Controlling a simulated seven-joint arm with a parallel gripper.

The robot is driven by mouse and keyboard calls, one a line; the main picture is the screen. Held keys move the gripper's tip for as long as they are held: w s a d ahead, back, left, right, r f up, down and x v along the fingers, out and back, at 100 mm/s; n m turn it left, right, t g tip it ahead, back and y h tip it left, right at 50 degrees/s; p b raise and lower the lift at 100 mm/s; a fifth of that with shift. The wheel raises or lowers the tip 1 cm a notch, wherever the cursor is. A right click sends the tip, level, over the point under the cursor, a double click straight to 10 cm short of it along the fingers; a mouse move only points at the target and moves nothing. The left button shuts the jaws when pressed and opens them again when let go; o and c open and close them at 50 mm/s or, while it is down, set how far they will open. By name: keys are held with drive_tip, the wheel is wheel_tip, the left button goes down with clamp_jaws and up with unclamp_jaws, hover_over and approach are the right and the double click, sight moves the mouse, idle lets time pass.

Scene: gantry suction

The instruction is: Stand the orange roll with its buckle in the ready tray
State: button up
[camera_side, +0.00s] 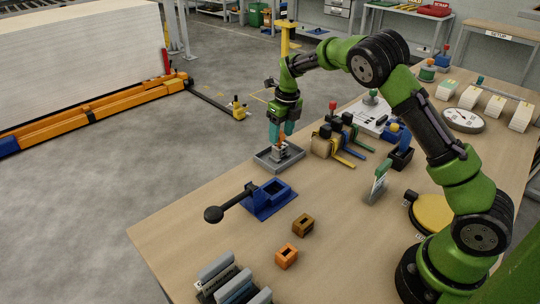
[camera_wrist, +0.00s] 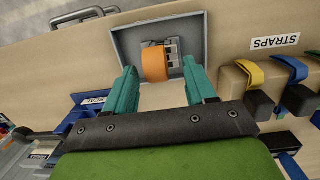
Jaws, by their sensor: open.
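The orange roll (camera_wrist: 155,64) is in the grey tray (camera_wrist: 125,45) in the wrist view, with its metal buckle (camera_wrist: 173,52) at its right side. In the side view the grey tray (camera_side: 264,161) sits at the table's far-left edge, and the roll is mostly hidden by my fingers. My gripper (camera_side: 282,137) is over the tray, pointing down. In the wrist view its teal fingers (camera_wrist: 159,66) are open, one on each side of the roll, with visible gaps. Whether the roll's underside rests flat on the tray floor is hard to tell.
A blue fixture (camera_side: 268,199) with a black-knobbed lever stands in front of the tray. A holder (camera_side: 322,143) with coloured straps is close on the right, beside a "STRAPS" label (camera_wrist: 275,42).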

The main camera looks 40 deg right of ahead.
wheel_tip(320, 180, up, 15)
drive_tip(key=s, duration=0.1)
drive_tip(key=shift+s+d+r, duration=0.2)
drive_tip(key=shift+s, duration=0.2)
drive_tip(key=s+a+r+n+t+y, duration=0.1)
drive_tip(key=s+a+n+t, duration=0.2)
drive_tip(key=s+n, duration=1.1)
drive_tip(key=s+a+n+t, duration=0.2)
drive_tip(key=s+a+n, duration=0.6)
drive_tip(key=s+n, duration=0.5)
drive_tip(key=shift+s+a+r+n+t+y, duration=0.35)
drive_tip(key=shift+s+a+n+t+y, duration=0.05)
drive_tip(key=shift+n, duration=2.1)
